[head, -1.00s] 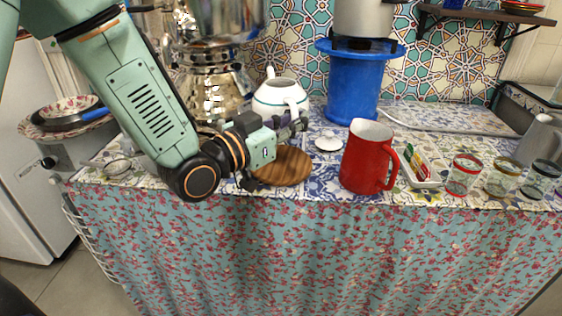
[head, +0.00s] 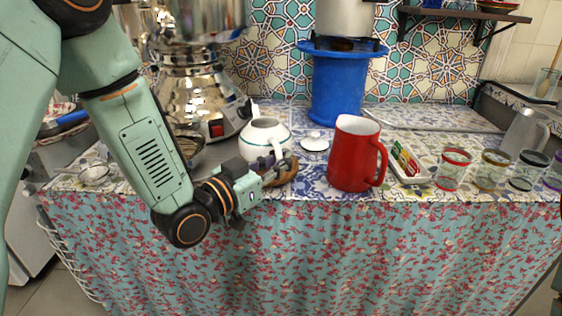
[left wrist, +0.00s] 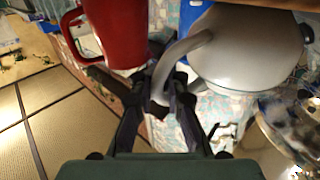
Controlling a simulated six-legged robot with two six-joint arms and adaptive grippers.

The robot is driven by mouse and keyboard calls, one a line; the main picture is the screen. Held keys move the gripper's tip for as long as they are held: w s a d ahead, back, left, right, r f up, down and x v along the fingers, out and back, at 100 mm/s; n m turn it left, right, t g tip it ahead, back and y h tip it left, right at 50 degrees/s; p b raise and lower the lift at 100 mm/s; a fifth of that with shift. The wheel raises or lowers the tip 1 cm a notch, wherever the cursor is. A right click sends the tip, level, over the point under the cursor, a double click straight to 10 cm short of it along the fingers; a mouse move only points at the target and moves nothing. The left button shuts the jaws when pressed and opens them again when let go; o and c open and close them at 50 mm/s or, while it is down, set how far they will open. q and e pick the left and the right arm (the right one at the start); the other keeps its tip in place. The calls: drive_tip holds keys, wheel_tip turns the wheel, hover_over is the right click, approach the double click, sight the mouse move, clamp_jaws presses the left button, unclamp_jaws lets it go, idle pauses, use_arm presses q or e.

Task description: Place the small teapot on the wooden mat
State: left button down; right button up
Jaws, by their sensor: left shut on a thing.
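The small teapot (head: 265,137), white with a green line and no lid on, is over the wooden mat (head: 290,176) near the table's front edge. My left gripper (head: 275,172) is shut on its handle from the front. In the left wrist view the fingers (left wrist: 168,95) close around the handle, and the teapot's body (left wrist: 245,52) shows grey beside them. The teapot and gripper hide most of the mat. I cannot tell whether the teapot's base touches it. My right gripper is not in view.
A red mug (head: 352,158) stands close to the right, also in the left wrist view (left wrist: 115,35). A small white lid (head: 315,143) lies behind it to the left. The samovar (head: 190,95) and blue stand (head: 337,88) are behind. Several glasses (head: 452,170) line the right.

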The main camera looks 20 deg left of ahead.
use_arm(q)
drive_tip(key=shift+f, duration=0.15)
drive_tip(key=c, duration=1.3)
unclamp_jaws()
drive_tip(key=shift+c, duration=0.2)
drive_tip(key=shift+a, duration=0.1)
drive_tip(key=p+v, duration=0.6)
drive_tip(key=v, duration=0.6)
drive_tip(key=shift+p, duration=0.3)
